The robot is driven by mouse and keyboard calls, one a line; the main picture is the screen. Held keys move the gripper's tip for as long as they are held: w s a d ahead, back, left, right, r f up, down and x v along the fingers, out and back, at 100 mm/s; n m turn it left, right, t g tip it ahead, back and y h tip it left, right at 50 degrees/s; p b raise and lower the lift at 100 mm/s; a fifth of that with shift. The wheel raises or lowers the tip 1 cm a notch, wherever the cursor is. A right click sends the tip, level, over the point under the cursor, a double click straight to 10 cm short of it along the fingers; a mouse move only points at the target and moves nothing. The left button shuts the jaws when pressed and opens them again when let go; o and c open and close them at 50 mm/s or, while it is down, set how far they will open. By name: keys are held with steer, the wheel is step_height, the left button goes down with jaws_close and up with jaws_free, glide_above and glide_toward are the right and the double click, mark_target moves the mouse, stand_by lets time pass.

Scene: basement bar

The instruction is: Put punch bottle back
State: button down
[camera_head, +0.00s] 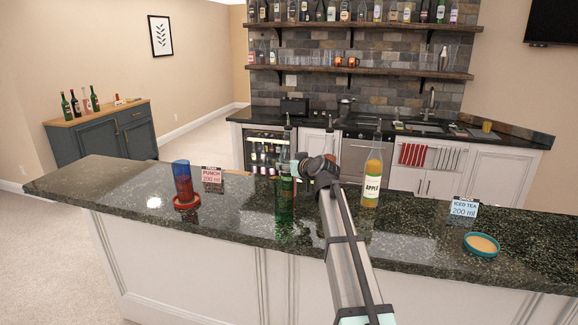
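No bottle in view has a readable punch label. A green bottle (285,205) stands upright on the dark counter. My gripper (296,165) is at its upper part, and I cannot tell whether it touches or holds the bottle. Another bottle's thin spout (330,123) shows above my arm; its body is mostly hidden. A clear bottle labelled APPLE (372,178) stands upright to the right of my arm. A card reading PUNCH 200 ml (212,176) stands left of the green bottle. Beside it, a blue and red glass (183,180) stands on a red coaster (187,203).
A card reading ICED TEA 200 ml (464,207) and a teal-rimmed coaster (481,244) are on the counter (420,230) at the right. Several bottles stand on the left cabinet (100,130) and back shelves (360,71). The counter's left end is clear.

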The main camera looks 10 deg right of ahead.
steer(key=shift+c, duration=1.4)
jaws_free()
steer(key=b+v, duration=0.2)
steer(key=v, duration=1)
steer(key=shift+a, duration=0.1)
